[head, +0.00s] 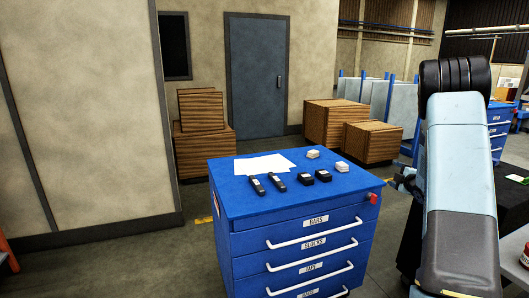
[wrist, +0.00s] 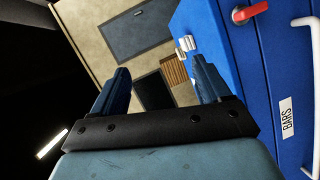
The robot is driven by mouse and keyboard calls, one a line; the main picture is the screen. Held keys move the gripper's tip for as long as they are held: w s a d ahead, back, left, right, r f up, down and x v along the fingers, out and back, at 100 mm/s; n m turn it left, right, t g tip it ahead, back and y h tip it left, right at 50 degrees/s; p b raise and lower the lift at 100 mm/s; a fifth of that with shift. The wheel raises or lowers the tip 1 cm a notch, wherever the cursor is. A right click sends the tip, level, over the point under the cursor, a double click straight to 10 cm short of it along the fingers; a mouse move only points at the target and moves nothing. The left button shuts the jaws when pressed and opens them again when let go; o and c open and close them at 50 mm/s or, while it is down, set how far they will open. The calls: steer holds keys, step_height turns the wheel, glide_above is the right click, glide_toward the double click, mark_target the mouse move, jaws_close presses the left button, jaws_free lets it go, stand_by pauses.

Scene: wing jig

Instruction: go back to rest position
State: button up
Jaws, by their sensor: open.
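My gripper (wrist: 160,82) shows in the wrist view with its two blue fingers spread apart and nothing between them. In the head view my arm stands upright at the right, and the gripper is mostly hidden behind it, with a dark part of it (head: 406,182) showing to the right of the blue drawer cabinet (head: 240,207). In the wrist view the cabinet (wrist: 240,75) fills the right side, beyond the right finger and apart from it.
On the cabinet top lie white paper sheets (head: 264,164), two dark bars (head: 278,181), two black blocks (head: 306,178) and two pale blocks (head: 342,166). A red latch (head: 373,199) sticks out at its right corner. Wooden crates (head: 372,142) stand behind. A dark table (head: 512,200) is at right.

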steer(key=s+a+r+m+g+h, duration=0.2)
steer(key=s+a+r+m, duration=0.35)
steer(key=s+r, duration=0.3)
steer(key=s+a+r+m+g+h, duration=0.15)
steer(key=s+a+r+m, duration=0.25)
steer(key=s+a+r, duration=0.45)
steer(key=s+a+m+g+y, duration=0.1)
steer(key=s+a, duration=0.4)
steer(key=s, duration=0.6)
steer(key=s+a+r+m+g+y, duration=0.1)
steer(key=s+a+m+g, duration=0.2)
steer(key=s, duration=0.7)
steer(key=s+a+m+g+y, duration=0.1)
steer(key=s+a+m+g, duration=0.1)
steer(key=s+a, duration=0.5)
steer(key=s+g, duration=0.1)
steer(key=s, duration=0.3)
steer(key=shift+s+a+r, duration=0.25)
steer(key=shift+s+a, duration=0.05)
steer(key=shift+a, duration=0.1)
steer(key=shift+c, duration=0.4)
